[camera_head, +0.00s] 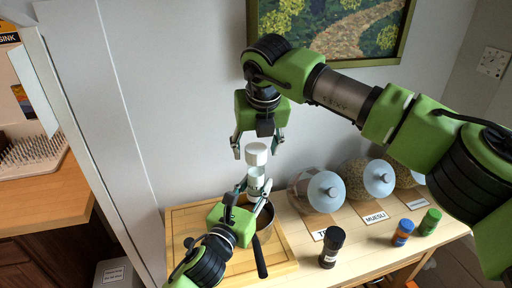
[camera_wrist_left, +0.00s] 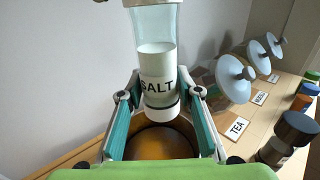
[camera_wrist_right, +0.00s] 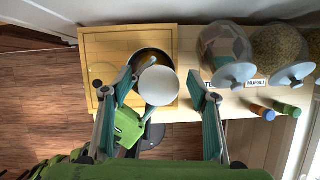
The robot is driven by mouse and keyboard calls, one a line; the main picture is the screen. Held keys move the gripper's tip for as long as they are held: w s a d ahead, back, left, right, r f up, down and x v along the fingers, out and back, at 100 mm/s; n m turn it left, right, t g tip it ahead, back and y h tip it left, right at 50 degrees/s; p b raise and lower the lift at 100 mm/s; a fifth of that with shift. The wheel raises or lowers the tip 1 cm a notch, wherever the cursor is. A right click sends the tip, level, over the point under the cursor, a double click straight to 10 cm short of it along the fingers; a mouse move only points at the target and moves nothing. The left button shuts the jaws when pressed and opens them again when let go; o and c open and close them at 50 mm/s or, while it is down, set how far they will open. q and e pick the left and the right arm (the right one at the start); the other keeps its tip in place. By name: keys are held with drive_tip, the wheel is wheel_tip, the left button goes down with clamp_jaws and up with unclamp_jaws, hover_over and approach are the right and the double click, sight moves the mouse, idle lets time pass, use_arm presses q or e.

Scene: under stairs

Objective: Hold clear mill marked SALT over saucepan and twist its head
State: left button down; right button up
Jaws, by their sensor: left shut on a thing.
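The clear mill marked SALT (camera_wrist_left: 156,60) stands upright, white at its lower part, with its white head (camera_head: 256,153) on top. My left gripper (camera_head: 258,192) is shut on the mill's lower part and holds it above the saucepan (camera_head: 265,221). The pan's brown inside shows below the mill in the left wrist view (camera_wrist_left: 160,143). My right gripper (camera_head: 258,140) points down from above, open, its fingers apart on either side of and slightly above the head. The right wrist view shows the round white head (camera_wrist_right: 158,85) between the spread fingers, nearer the left one.
The saucepan stands on a wooden board (camera_head: 187,215); its dark handle (camera_head: 261,258) points forward. To the right are lidded jars marked TEA (camera_head: 318,191) and MUESLI (camera_head: 370,178), a dark mill (camera_head: 332,247), a blue-capped jar (camera_head: 403,232) and a green-capped jar (camera_head: 430,221).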

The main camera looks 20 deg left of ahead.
sight(252, 179)
use_arm(q)
drive_tip(key=shift+d, duration=0.1)
use_arm(e)
drive_tip(key=o, duration=0.5)
use_arm(q)
drive_tip(key=shift+r, duration=0.1)
use_arm(e)
drive_tip(key=shift+r, duration=0.1)
drive_tip(key=shift+r, duration=3.4)
use_arm(q)
drive_tip(key=shift+r, duration=0.1)
use_arm(e)
drive_tip(key=shift+r, duration=0.1)
use_arm(q)
wheel_tip(252, 179, up, 4)
drive_tip(key=p, duration=0.4)
drive_tip(key=shift+p, duration=0.35)
use_arm(e)
wheel_tip(252, 179, up, 4)
drive_tip(key=shift+r, duration=0.15)
